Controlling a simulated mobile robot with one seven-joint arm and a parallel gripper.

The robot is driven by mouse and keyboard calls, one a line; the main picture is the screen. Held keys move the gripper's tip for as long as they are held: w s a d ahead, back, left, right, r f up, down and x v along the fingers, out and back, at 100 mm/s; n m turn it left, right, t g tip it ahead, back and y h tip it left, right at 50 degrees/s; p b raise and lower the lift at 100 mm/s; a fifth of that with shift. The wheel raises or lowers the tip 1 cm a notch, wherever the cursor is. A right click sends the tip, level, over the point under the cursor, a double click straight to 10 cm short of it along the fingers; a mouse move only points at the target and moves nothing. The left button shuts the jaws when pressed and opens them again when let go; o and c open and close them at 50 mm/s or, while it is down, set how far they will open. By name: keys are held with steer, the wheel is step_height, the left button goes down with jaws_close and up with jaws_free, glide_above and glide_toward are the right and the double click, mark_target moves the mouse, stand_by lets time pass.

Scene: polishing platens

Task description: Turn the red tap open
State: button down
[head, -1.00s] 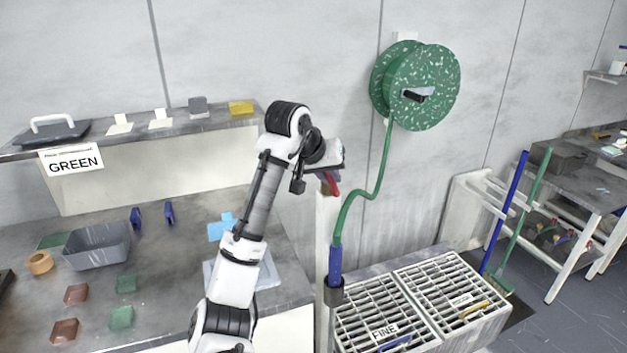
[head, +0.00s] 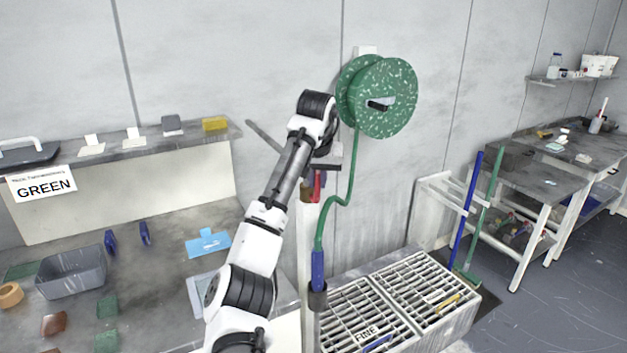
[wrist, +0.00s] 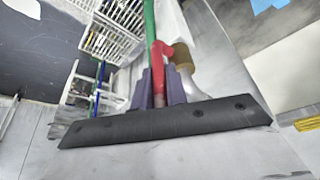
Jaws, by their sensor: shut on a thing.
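The red tap's lever (head: 317,186) stands near upright at the top of a white post, beside its brass-coloured body (head: 306,193). In the wrist view the red lever (wrist: 159,66) runs down between my two purple-grey fingers, with the brass body (wrist: 184,58) just right of it. My gripper (wrist: 159,92) is shut on the lever. In the head view my gripper (head: 320,168) is at the lever's upper end, its fingers partly hidden by my wrist. The lever's tip is hidden between the fingers.
A green hose (head: 345,190) hangs from a green reel (head: 381,98) on the wall, close right of the post. A blue nozzle (head: 317,270) sits in a holder on the post. A slatted rack (head: 415,290) stands right; a grey workbench (head: 150,285) lies left.

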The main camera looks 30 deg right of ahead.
stand_by(0.3)
steer(key=c, duration=1.4)
jaws_free()
steer(key=shift+r, duration=0.1)
steer(key=b+v, duration=0.2)
steer(key=v, duration=1.1)
steer(key=shift+r, duration=0.3)
steer(key=shift+s, duration=0.1)
